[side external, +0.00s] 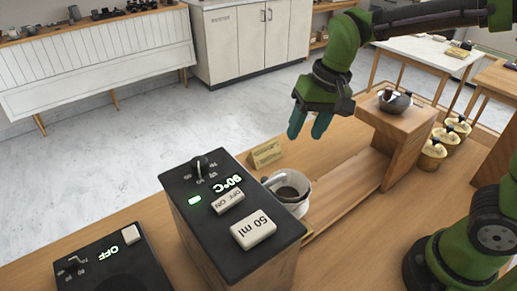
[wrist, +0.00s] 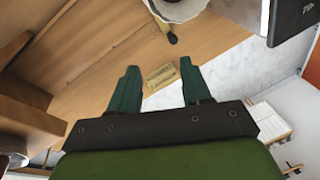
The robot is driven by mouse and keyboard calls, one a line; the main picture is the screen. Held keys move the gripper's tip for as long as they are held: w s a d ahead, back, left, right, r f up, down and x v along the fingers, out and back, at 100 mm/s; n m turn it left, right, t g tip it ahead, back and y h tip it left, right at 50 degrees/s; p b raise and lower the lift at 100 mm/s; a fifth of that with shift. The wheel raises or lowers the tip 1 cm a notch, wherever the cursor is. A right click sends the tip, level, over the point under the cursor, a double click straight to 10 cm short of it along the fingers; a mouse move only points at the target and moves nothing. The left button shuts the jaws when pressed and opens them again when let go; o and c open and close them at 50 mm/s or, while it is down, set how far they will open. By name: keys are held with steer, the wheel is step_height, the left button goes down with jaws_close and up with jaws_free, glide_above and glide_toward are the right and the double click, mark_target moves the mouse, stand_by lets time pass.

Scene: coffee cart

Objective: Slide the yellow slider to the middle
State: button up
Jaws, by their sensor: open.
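My gripper (side external: 307,124) is open and empty, its teal fingers pointing down above the wooden counter, behind the white dripper. In the wrist view my gripper (wrist: 160,66) shows both fingers apart with nothing between them but the background.
A black-topped machine (side external: 245,184) with buttons stands in front of the white dripper (side external: 288,187). A small sign (side external: 266,153) stands behind it. A wooden stand (side external: 413,122) bears a dark glass pot (side external: 395,101). A second control box (side external: 103,264) is front left.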

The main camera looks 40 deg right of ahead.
mark_target(265, 179)
steer(key=w+a+f+m+g+h, duration=0.25)
steer(key=w+a+m, duration=0.2)
steer(key=w, duration=0.35)
steer(key=shift+m+y, duration=0.25)
steer(key=shift+y, duration=0.1)
step_height(265, 179, down, 16)
steer(key=shift+s+f, duration=0.15)
jaws_close()
